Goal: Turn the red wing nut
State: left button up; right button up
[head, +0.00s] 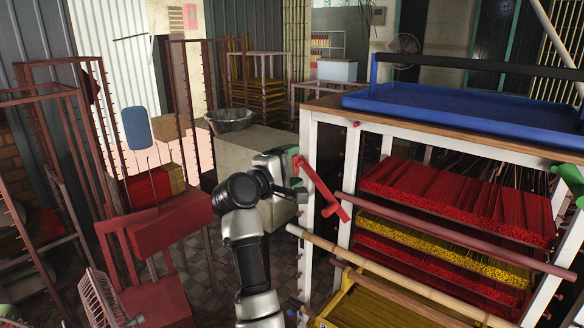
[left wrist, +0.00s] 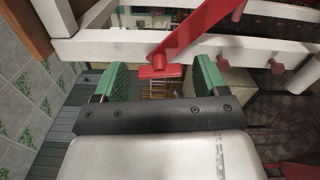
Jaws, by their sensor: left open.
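A slanted red piece, which I take for the red wing nut (head: 322,188), is at the left front post of the white rack. It is a long flat bar with a short cross tab at its lower end in the head view. My left gripper (head: 294,168) is at the bar's upper left end. In the left wrist view, the wing nut (left wrist: 188,38) reaches down to a flat end with a round stub. That end appears between the open, green-padded fingers of my left gripper (left wrist: 160,82), with gaps on both sides. My right gripper (head: 574,187) shows only partly at the right edge.
The white rack (head: 310,140) holds trays of red and yellow incense sticks (head: 455,200) and has a blue tray (head: 470,105) on top. Wooden rods cross its front. A red stool (head: 155,225) and metal frames stand at the left.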

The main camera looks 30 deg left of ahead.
pick_arm(q)
jog(key=s+b, duration=0.4)
jog(key=s, duration=0.6)
jog(key=shift+s+a, duration=0.3)
jog(key=shift+a, duration=0.15)
jog(key=shift+f, duration=0.1)
